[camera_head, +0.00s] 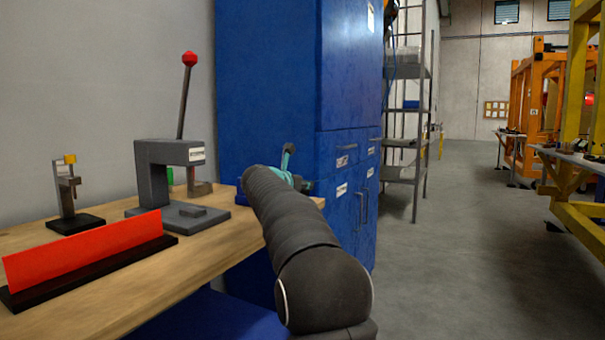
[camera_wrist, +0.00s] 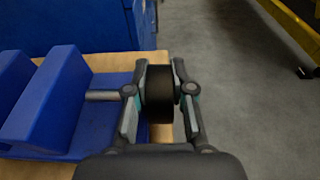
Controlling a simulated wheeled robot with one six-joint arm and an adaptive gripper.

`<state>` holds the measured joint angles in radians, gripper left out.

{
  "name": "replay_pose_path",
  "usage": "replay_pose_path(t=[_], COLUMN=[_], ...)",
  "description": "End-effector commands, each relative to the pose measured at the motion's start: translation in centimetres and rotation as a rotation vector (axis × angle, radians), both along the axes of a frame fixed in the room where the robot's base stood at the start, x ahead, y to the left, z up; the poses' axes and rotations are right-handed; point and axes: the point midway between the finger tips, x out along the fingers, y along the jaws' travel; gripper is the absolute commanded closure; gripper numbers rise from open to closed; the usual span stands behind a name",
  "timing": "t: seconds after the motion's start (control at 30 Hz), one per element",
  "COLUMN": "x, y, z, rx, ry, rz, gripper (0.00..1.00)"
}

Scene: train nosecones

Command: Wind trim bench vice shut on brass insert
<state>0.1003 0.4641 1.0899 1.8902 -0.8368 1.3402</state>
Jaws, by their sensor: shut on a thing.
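The blue bench vice (camera_wrist: 60,95) sits at the end of the wooden bench in the wrist view. Its two blue jaw blocks stand at the left with a gap between them. A grey screw rod (camera_wrist: 103,95) runs right from the vice to a round black knob (camera_wrist: 158,100). My gripper (camera_wrist: 160,78) is shut on the black knob, one finger on each side. In the head view my arm hides nearly all of the vice; a bit of blue (camera_head: 241,198) shows beside it. I cannot make out a brass insert in either view.
The wooden bench (camera_head: 110,290) also carries a red strip on a black base (camera_head: 85,250), a grey press with a red-knobbed lever (camera_head: 165,170) and a small stand (camera_head: 67,190). A blue cabinet (camera_head: 265,80) stands behind.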

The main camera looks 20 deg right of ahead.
Motion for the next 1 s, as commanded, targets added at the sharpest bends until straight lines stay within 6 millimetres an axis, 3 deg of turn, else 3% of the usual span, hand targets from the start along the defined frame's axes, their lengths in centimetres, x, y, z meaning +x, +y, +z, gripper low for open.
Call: replay_pose_path(t=[0.03,0.4,1.0], x=[0.09,0.3,0.43], y=[-0.09,-0.3,-0.46], z=[0.6,-0.08,-0.28], rx=[0.025,0.19,0.329], ry=[0.017,0.144,0.255], rz=[0.0,0.0,0.001], gripper=[1.0,1.0,1.0])
